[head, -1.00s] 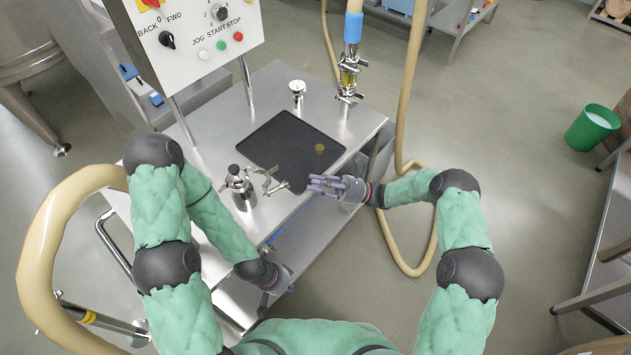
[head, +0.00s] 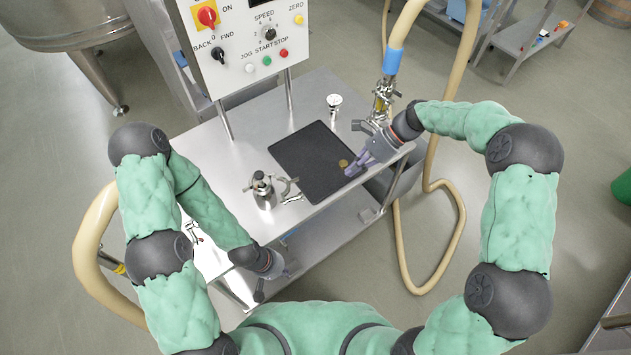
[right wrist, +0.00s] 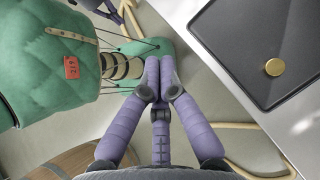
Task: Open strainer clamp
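In the head view a steel fitting with clamps (head: 383,100) hangs below the blue cuff of the hose, at the table's back right. I cannot tell which clamp is the strainer's or whether it is shut. A steel canister with a dark knob (head: 263,190) stands at the table's front, with open-looking clamp pieces (head: 290,190) beside it. My right gripper (head: 361,163) is over the right edge of the black tray, its hand close in front of the hose fitting. In the right wrist view its purple fingers (right wrist: 159,75) converge, holding nothing visible. My left gripper (head: 266,284) is low by the table's front edge.
The black tray (head: 305,150) holds a small gold disc (head: 343,163). A small steel gauge-like part (head: 334,104) stands behind it. A control box (head: 245,50) rises at the back. The tan hose (head: 460,215) loops down to the floor at right.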

